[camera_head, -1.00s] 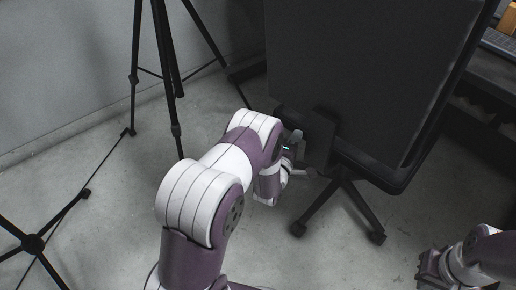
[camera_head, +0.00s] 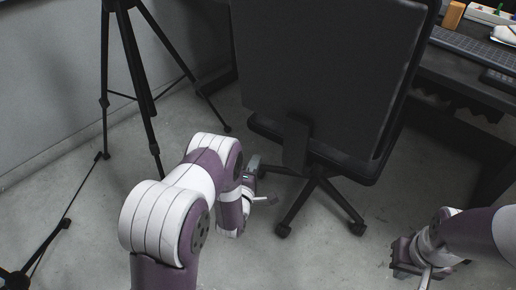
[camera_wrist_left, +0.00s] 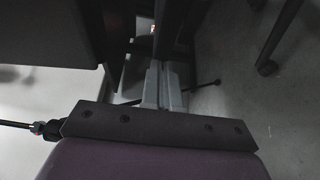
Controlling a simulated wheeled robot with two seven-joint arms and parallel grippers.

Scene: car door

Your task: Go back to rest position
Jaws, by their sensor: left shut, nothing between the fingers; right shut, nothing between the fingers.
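My left arm reaches in from the bottom left in the head view. My left gripper (camera_head: 262,200) is mostly behind its wrist, near the chair's base; its fingers look closed and empty. In the left wrist view the left gripper (camera_wrist_left: 163,84) shows its fingers side by side with nothing between them. My right gripper (camera_head: 425,275) hangs over the floor at the lower right, pointing down; it is shut and empty.
A black office chair (camera_head: 325,70) stands in front of my left gripper, its legs spread on the floor. A black tripod (camera_head: 140,85) stands at the left by the wall. A desk (camera_head: 460,70) with a keyboard (camera_head: 470,45) is at the upper right. Grey floor lies between the arms.

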